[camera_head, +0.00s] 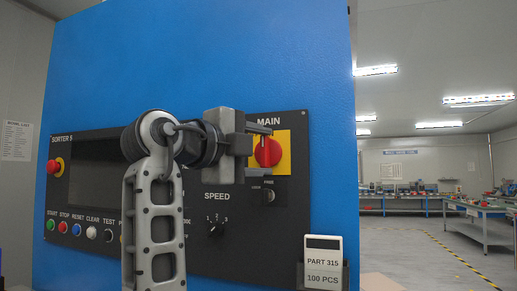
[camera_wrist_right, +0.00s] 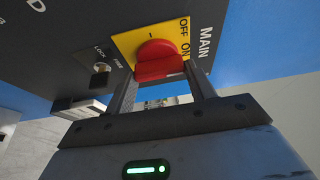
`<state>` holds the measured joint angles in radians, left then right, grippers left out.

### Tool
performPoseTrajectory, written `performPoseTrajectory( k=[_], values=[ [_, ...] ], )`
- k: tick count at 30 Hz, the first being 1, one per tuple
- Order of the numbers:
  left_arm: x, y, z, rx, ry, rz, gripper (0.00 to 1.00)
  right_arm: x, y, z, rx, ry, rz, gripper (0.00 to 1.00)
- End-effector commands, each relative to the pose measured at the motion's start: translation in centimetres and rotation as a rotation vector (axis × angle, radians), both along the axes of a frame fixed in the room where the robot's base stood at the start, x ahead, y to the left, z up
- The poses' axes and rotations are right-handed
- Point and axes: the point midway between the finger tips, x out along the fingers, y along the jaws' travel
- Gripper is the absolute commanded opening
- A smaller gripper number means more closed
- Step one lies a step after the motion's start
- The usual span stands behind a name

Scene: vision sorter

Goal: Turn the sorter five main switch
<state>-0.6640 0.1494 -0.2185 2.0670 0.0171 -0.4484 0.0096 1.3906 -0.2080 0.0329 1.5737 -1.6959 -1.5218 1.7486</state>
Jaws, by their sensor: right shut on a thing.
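The main switch is a red rotary knob (camera_head: 268,152) on a yellow plate (camera_head: 285,138) under the label MAIN, on the black panel marked SORTER 5. In the right wrist view the red knob (camera_wrist_right: 158,60) sits between my two fingers, and the yellow plate (camera_wrist_right: 125,42) shows OFF and ON marks. My right gripper (camera_head: 262,150) reaches the knob from the left in the head view and is shut on it; it also shows in the right wrist view (camera_wrist_right: 160,88). Which mark the knob points to is hard to tell. My left gripper is not in view.
A key switch marked LOCK and FREE (camera_wrist_right: 101,68) sits beside the main switch. A speed dial (camera_head: 216,228), several push buttons and a red emergency knob (camera_head: 55,167) are on the same panel. A PART 315 card (camera_head: 322,262) stands lower right. Benches (camera_head: 485,212) stand far behind.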

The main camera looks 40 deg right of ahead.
Motion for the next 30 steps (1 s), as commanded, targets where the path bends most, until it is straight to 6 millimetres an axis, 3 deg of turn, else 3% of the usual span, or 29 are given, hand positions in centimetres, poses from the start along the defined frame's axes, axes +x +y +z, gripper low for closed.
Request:
performPoseTrajectory(
  k=[15, 16, 18, 30],
  values=[
    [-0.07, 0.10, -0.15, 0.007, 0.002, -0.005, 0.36, 0.00, 0.00, 0.02, 0.009, -0.021, 0.002, 0.32],
    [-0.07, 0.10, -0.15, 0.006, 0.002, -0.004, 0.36, 0.00, 0.00, 0.02, 0.009, -0.020, 0.002, 0.60],
    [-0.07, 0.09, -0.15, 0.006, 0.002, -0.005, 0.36, 0.00, 0.00, 0.02, 0.009, -0.020, 0.002, 0.76],
    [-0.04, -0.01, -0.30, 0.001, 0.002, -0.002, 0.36, -0.02, 0.84, -0.06, 0.009, -0.017, 0.003, 0.76]
  ],
)
